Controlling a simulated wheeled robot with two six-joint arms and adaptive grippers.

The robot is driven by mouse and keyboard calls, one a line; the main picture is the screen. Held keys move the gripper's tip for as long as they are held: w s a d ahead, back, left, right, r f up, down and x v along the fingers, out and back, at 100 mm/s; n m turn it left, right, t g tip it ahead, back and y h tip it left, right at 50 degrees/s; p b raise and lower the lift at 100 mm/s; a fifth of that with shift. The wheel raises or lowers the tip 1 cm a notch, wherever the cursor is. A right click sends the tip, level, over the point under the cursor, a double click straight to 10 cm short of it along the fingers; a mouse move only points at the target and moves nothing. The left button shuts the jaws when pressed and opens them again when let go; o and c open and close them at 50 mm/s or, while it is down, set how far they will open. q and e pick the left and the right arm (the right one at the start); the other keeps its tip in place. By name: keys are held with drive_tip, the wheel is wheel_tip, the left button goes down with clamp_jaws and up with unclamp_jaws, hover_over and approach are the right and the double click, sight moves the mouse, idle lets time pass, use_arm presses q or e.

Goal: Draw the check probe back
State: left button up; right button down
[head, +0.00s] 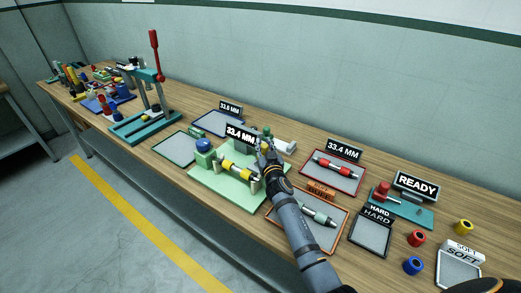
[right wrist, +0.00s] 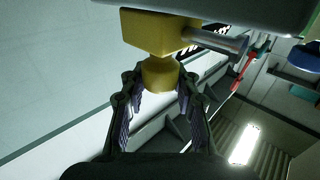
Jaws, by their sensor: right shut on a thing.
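In the right wrist view, my right gripper (right wrist: 160,98) is shut on a round yellow knob (right wrist: 160,75). The knob joins a yellow block (right wrist: 152,32), with a grey rod (right wrist: 222,43) beside it; this looks like the check probe. In the head view, my right gripper (head: 266,155) is at the back right of the pale green fixture (head: 225,190) and hides the knob. A yellow and dark cylindrical part (head: 238,170) lies across the fixture. A sign behind it (head: 241,133) reads 33.4 MM. My left gripper is not in view.
An orange-rimmed BUFF tray (head: 335,243) with a pale green part lies under and beside my right arm. A red tray (head: 350,190) with a red part is to the right. A teal lever press (head: 145,125) stands at left. An empty grey tray (head: 178,150) lies left of the fixture.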

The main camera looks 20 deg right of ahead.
drive_tip(key=shift+w, duration=0.1)
drive_tip(key=c, duration=1.4)
unclamp_jaws()
drive_tip(key=shift+d, duration=0.1)
drive_tip(key=o, duration=0.4)
drive_tip(key=shift+d, duration=0.15)
drive_tip(key=shift+s, duration=0.4)
drive_tip(key=s, duration=0.3)
drive_tip(key=s+a, duration=0.1)
drive_tip(key=s, duration=0.7)
drive_tip(key=shift+s+a, duration=0.15)
drive_tip(key=shift+a, duration=0.2)
